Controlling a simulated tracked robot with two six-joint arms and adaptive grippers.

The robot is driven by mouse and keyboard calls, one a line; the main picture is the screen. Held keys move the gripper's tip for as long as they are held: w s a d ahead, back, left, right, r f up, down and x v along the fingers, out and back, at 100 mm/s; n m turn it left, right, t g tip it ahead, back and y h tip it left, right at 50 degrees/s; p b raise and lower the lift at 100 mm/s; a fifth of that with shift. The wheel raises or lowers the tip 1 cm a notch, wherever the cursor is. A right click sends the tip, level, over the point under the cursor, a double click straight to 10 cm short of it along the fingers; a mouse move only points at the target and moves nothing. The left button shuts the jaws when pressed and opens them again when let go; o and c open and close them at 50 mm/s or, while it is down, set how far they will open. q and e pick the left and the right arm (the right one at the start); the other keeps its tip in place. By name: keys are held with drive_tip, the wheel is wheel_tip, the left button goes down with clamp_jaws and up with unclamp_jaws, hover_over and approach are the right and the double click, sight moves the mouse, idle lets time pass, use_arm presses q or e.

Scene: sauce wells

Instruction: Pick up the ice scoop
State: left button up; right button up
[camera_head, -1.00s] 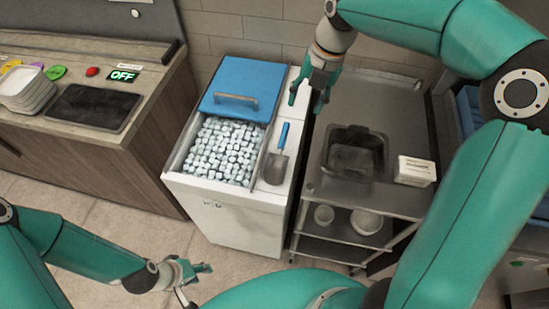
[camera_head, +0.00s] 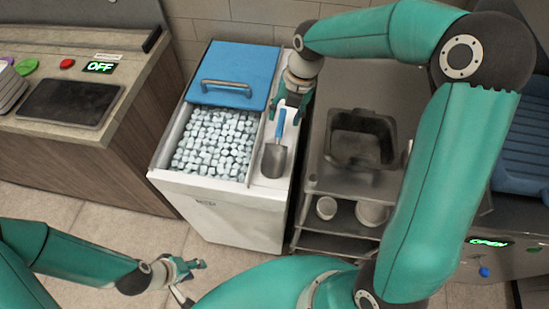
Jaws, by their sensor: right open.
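The ice scoop (camera_head: 274,160) lies on the narrow white ledge at the right of the ice bin (camera_head: 222,198). Its grey metal scoop end points toward me and its blue handle (camera_head: 280,122) points away. My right gripper (camera_head: 288,108) is open, pointing down at the far end of the handle. I cannot tell whether its fingers touch the handle. My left gripper (camera_head: 192,280) is low in front of the bin, apart from the scoop, with its fingers spread and empty.
The bin's blue lid (camera_head: 235,70) is slid back, showing ice cubes (camera_head: 214,143). A steel cart with a dark pan (camera_head: 360,140) stands to the right, with bowls (camera_head: 371,213) below. A wooden counter (camera_head: 88,150) stands left. My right arm covers part of the cart.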

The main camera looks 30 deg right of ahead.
sight(280, 127)
drive_tip(key=shift+w+a+f+p, duration=0.15)
drive_tip(key=shift+a+f+p, duration=0.05)
drive_tip(key=shift+f, duration=1)
drive_tip(key=shift+w+a+f+p, duration=0.15)
drive_tip(key=shift+f+p, duration=0.05)
drive_tip(key=shift+f, duration=1)
drive_tip(key=shift+w+a+f+p, duration=0.15)
drive_tip(key=shift+a+f+p, duration=0.05)
drive_tip(key=shift+f, duration=1)
clamp_jaws()
